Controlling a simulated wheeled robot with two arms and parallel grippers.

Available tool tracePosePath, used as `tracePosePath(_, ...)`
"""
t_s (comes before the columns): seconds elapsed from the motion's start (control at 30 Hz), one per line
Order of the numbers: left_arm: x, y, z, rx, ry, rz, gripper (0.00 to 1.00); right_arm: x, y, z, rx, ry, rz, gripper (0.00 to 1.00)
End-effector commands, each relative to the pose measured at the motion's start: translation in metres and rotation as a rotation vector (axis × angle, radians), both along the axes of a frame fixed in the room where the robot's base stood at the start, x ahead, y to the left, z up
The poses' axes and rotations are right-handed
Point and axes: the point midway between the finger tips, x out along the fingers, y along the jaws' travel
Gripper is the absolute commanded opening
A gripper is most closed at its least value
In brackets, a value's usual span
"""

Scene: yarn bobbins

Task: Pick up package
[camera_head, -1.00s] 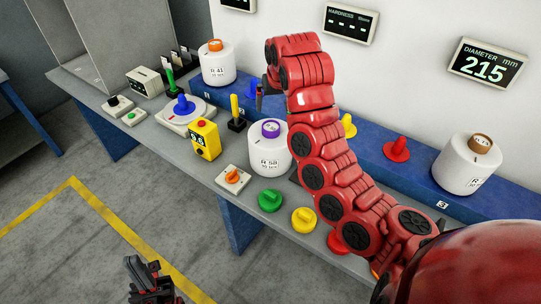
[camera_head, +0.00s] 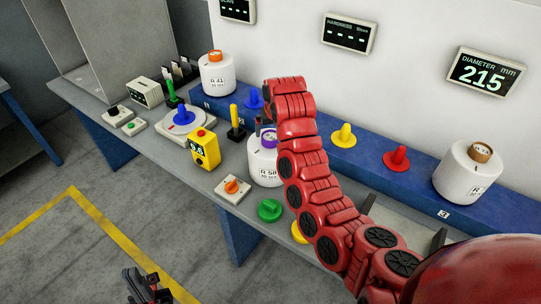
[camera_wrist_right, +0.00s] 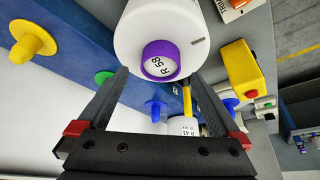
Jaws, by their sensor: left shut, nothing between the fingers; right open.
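A white bobbin package marked R 58 with a purple core (camera_head: 263,167) stands on the grey bench, partly hidden by my right arm. In the right wrist view this package (camera_wrist_right: 185,22) is large, its purple core end facing me between the fingers. My right gripper (camera_wrist_right: 160,82) is open, with one finger on each side of the purple core. I cannot tell whether the fingers touch the package. In the head view my right gripper (camera_head: 264,128) is by the top of the package, partly hidden by the arm. My left gripper (camera_head: 146,284) is shut and empty, low over the floor.
White packages with orange (camera_head: 216,73) and brown (camera_head: 468,172) cores stand on the blue ledge (camera_head: 370,162). Yellow (camera_head: 343,135) and red (camera_head: 396,158) pegs stand between them.

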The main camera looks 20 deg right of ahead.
Motion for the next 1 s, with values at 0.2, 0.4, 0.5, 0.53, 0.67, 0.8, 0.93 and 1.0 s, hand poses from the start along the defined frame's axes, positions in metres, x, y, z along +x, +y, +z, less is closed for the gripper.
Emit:
tracePosePath(0.2,0.0,0.0,0.026,0.0,0.0,0.0,0.0,0.012,-0.001,-0.014,-0.001,0.007,0.0,1.0)
tracePosePath(0.4,0.0,0.0,0.035,0.0,0.0,0.0,0.0,0.021,-0.001,-0.035,-0.002,0.004,0.001,1.0)
tracePosePath(0.5,0.0,0.0,0.037,0.0,0.0,0.0,0.0,0.023,-0.002,-0.041,-0.001,0.003,0.001,1.0)
tracePosePath(0.53,0.0,0.0,0.037,0.0,0.0,0.0,0.0,0.023,-0.002,-0.042,-0.001,0.003,0.0,1.0)
tracePosePath(0.67,0.0,0.0,0.036,0.0,0.0,0.0,0.0,0.024,-0.002,-0.043,0.001,0.002,-0.001,1.0)
tracePosePath(0.8,0.0,0.0,0.036,0.0,0.0,0.0,0.0,0.023,-0.002,-0.043,0.0,0.001,0.0,0.95)
tracePosePath(0.93,0.0,0.0,0.036,0.0,0.0,0.0,0.0,0.023,-0.002,-0.043,0.0,0.001,0.0,0.71)
tracePosePath(1.0,0.0,0.0,0.036,0.0,0.0,0.0,0.0,0.024,-0.002,-0.043,0.0,0.001,0.0,0.59)
